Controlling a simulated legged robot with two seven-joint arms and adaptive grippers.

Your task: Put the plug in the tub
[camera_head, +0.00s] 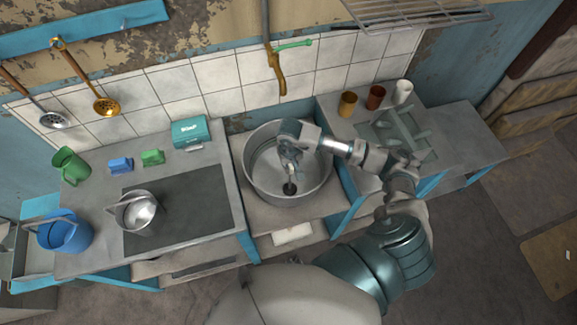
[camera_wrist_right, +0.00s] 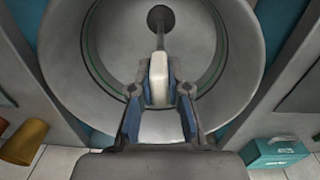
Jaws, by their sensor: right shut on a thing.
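The tub (camera_head: 262,190) is a round grey metal basin under the tap, and its wall also fills the wrist view (camera_wrist_right: 60,60). My right gripper (camera_head: 290,162) reaches into the tub from the right. In the wrist view my right gripper (camera_wrist_right: 158,90) is shut on the pale handle of the plug (camera_wrist_right: 159,70). A thin stem runs from this handle to a dark round end, which shows low inside the tub in the head view (camera_head: 290,188). I cannot tell whether the dark end touches the tub floor. My left gripper is not in view.
A tap (camera_head: 275,72) hangs above the tub's back. A metal pot (camera_head: 138,210), sponges and a teal box (camera_head: 190,131) stand on the left counter. A blue bucket (camera_head: 64,232) is at far left. Several cups and a rack (camera_head: 398,132) are on the right.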

